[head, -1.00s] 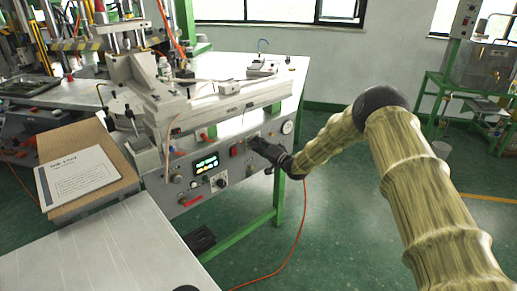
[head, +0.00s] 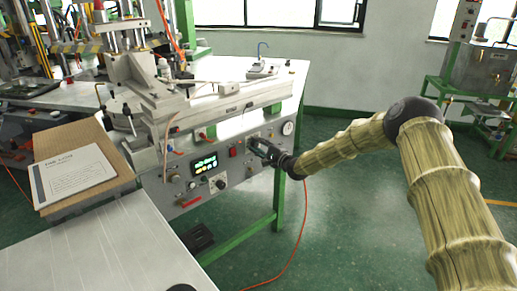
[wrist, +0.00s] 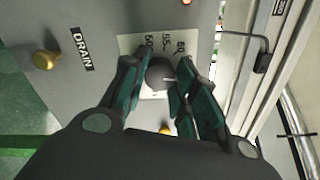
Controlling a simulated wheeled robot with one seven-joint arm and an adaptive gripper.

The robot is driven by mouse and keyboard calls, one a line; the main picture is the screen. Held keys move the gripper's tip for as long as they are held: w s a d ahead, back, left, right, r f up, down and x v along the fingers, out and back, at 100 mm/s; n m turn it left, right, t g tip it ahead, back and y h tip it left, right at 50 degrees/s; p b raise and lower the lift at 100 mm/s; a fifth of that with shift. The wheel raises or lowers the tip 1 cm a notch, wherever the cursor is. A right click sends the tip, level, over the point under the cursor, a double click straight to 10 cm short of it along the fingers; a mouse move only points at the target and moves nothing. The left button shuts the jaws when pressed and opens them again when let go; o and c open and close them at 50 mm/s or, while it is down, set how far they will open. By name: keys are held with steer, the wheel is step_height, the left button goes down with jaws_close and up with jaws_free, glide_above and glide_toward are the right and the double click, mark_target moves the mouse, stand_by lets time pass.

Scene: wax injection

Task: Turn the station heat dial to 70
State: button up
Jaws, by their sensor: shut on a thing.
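The heat dial (wrist: 160,76) is a dark round knob with a short white pointer line, on a white scale plate (wrist: 130,44) in the wrist view. The numbers 50, 55 and 60 can be read; the rest of the scale is hidden behind my fingers. The pointer is towards the right of that picture, and its exact reading cannot be told. My gripper (wrist: 163,88) has its green-padded fingers shut around the knob. In the head view my gripper (head: 256,148) is against the right part of the station's front panel (head: 240,170) and covers the dial.
A lit display (head: 204,164), a red switch (head: 233,152), a second black knob (head: 220,184) and a gauge (head: 287,128) are on the panel. A brass knob (wrist: 44,60) is beside the DRAIN label (wrist: 82,49). A metal table (head: 110,250) stands in front; floor right is clear.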

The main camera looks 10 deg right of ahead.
steer(key=shift+f+m, duration=0.1)
steer(key=shift+m, duration=0.4)
steer(key=o, duration=1)
steer(key=shift+s+d, duration=0.1)
steer(key=shift+s, duration=0.05)
steer(key=v, duration=1.1)
steer(key=shift+s+d, duration=0.25)
steer(key=shift+d, duration=0.05)
